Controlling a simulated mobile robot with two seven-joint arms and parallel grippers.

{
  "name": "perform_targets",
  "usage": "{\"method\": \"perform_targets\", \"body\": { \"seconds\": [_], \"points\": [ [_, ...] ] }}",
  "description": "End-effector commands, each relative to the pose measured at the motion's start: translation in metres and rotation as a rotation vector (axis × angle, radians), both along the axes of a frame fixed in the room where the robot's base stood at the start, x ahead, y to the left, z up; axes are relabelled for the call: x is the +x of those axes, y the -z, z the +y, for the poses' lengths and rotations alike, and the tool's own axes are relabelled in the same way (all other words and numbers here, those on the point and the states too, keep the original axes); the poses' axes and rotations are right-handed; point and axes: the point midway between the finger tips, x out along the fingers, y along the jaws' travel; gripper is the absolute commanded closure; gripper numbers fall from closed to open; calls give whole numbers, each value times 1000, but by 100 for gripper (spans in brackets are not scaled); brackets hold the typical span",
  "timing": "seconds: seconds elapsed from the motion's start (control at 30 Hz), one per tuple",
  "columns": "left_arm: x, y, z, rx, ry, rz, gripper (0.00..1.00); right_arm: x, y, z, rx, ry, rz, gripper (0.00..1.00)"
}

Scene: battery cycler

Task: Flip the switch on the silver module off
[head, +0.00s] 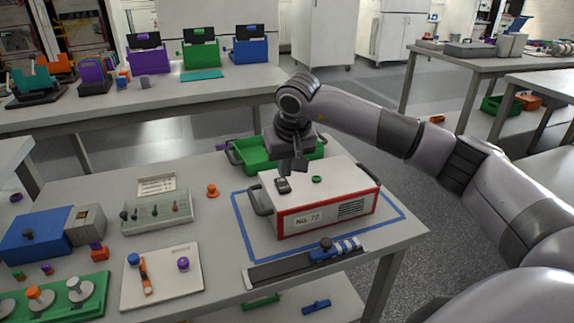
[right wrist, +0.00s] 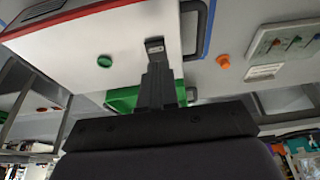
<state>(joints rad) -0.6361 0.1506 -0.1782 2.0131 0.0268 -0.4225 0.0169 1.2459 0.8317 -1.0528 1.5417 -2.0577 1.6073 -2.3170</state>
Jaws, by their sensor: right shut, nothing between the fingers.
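The silver module (head: 345,212) is a pale box with a red-framed front marked "No. 72" and dark side handles. It stands inside a blue tape outline on the near table. On its top are a small dark switch (head: 283,186) and a green button (head: 317,179). My right gripper (head: 287,176) points down at the module's top, shut and empty, close by the switch. In the right wrist view the shut fingers (right wrist: 155,70) reach toward the switch (right wrist: 154,44); the green button (right wrist: 104,61) is beside them. I cannot tell whether the fingertips touch the switch. My left gripper is out of view.
A green bin (head: 255,160) stands behind the module. A dark rail with a blue clamp (head: 325,253) lies in front. An orange knob (head: 212,190), a switch panel (head: 157,211) and a blue unit (head: 35,235) stand to the left.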

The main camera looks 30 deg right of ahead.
Motion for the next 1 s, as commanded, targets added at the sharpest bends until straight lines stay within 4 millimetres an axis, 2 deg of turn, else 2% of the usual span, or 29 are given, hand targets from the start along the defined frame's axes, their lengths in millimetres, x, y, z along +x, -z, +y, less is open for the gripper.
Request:
{"method": "perform_targets", "body": {
  "seconds": [0.03, 0.1, 0.3, 0.5, 0.67, 1.0],
  "points": [
    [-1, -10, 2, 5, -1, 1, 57, -1, -15, 2, -1, -1, -1, 100],
    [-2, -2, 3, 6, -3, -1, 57, -8, -25, 4, -1, -1, -7, 100],
    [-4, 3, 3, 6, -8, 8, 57, -32, -63, 10, -2, -1, -6, 100],
    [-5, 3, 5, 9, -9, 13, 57, -46, -88, 14, -1, 0, -3, 100],
    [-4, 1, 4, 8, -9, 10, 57, -51, -94, 15, 0, 1, -1, 100],
    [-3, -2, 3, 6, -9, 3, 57, -51, -95, 15, 0, 1, -1, 100]
  ]
}}
